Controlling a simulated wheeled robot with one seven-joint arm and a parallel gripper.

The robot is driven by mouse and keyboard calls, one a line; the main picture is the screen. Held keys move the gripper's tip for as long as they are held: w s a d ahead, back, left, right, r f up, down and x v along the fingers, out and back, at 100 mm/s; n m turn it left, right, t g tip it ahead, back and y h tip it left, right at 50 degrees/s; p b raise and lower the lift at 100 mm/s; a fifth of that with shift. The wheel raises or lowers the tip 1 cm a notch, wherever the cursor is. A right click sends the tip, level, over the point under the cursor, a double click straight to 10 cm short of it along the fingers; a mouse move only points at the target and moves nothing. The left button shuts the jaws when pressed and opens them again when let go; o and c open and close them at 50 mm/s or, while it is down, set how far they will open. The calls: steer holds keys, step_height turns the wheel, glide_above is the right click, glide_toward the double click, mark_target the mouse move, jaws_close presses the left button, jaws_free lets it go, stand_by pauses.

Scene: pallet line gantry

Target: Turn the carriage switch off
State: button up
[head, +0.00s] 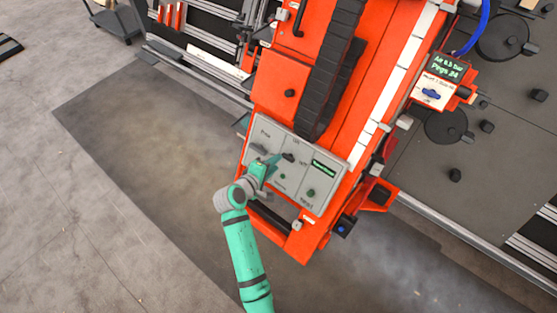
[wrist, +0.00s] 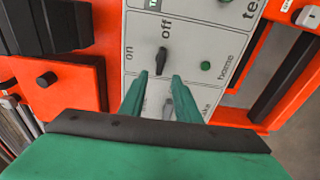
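The carriage switch (wrist: 162,61) is a small black knob on the grey control panel (wrist: 200,35) of the orange carriage. In the wrist view, "on" is printed to its left and "off" above it. The knob stands roughly upright in that view; which label it is set to is hard to tell. It also shows in the head view (head: 288,157). My gripper (wrist: 160,80) is open, its two green fingertips apart just below the knob, with nothing held. In the head view my gripper (head: 267,166) is over the panel's left part, partly hiding it.
Green buttons (wrist: 205,65) and a small green-lit screen (head: 323,168) are on the same panel. A grey lever (wrist: 168,108) shows between my fingers. A black cable chain (head: 328,70) runs up the carriage. A blue-knob box (head: 432,94) is at the right.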

steer(key=shift+v, duration=2.4)
steer(key=shift+d, duration=0.1)
steer(key=s+f+m+t+y, duration=0.1)
steer(key=s+f+m+y, duration=0.3)
steer(key=s, duration=0.7)
steer(key=s+f+y, duration=0.2)
steer(key=s+f, duration=0.3)
steer(key=s, duration=0.5)
steer(key=s+d+r+m+t, duration=0.1)
steer(key=s+d+r+m, duration=0.1)
steer(key=s+r+m, duration=0.2)
steer(key=s+d+r+m+t, duration=0.2)
steer(key=s+d+r+m, duration=0.1)
steer(key=s+r, duration=0.8)
steer(key=s, duration=0.4)
steer(key=shift+m+t, duration=0.3)
steer(key=shift+m, duration=0.1)
